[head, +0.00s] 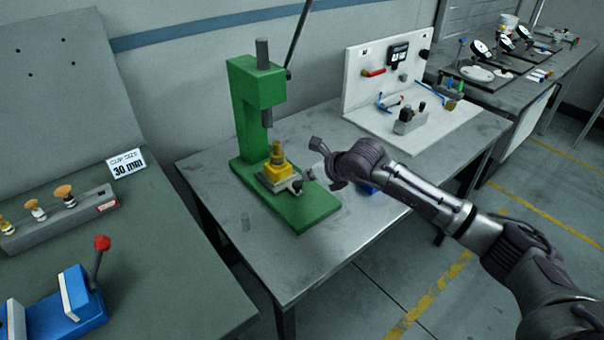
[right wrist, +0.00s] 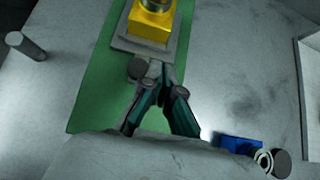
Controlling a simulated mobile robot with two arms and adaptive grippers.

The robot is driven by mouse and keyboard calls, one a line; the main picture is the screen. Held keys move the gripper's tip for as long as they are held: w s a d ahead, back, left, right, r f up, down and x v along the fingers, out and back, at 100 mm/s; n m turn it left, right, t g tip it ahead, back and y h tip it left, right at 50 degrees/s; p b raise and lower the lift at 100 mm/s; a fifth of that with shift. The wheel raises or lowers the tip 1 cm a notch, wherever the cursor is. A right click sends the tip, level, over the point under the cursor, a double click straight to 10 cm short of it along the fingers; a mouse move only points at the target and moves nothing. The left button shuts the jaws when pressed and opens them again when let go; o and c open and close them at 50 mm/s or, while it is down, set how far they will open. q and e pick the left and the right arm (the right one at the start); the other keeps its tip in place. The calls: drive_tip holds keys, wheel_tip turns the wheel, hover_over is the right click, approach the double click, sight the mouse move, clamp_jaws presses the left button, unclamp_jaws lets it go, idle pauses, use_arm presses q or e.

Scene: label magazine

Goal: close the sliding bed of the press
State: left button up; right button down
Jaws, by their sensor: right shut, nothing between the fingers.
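The green press (head: 245,110) stands upright on the grey table. Its sliding bed, a grey plate (right wrist: 150,48), lies on the green base and carries a yellow block (head: 278,172) with a brass-coloured piece on top. My right gripper (head: 318,170) is shut and empty at the near right side of the bed. In the right wrist view its fingertips (right wrist: 158,88) are close to the bed's edge and knob; I cannot tell whether they touch. My left gripper is not in view.
A blue object (head: 368,188) lies right of the press, partly hidden by my right gripper. A white board station (head: 375,115) with tools stands behind on the right. The table's front is clear.

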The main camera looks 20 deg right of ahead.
sight(292, 169)
drive_tip(key=x, duration=0.3)
drive_tip(key=shift+w+f, duration=0.15)
drive_tip(key=shift+w, duration=0.05)
drive_tip(key=shift+p+x, duration=0.3)
drive_tip(key=shift+x, duration=0.8)
drive_tip(key=shift+d, duration=0.15)
drive_tip(key=shift+w+f, duration=0.15)
drive_tip(key=w+b, duration=0.1)
drive_tip(key=b, duration=0.1)
drive_tip(key=w+a+b, duration=0.1)
drive_tip(key=w, duration=0.1)
drive_tip(key=shift+a+b, duration=0.1)
drive_tip(key=shift+b, duration=0.25)
drive_tip(key=shift+w+a, duration=0.15)
drive_tip(key=shift+w, duration=0.2)
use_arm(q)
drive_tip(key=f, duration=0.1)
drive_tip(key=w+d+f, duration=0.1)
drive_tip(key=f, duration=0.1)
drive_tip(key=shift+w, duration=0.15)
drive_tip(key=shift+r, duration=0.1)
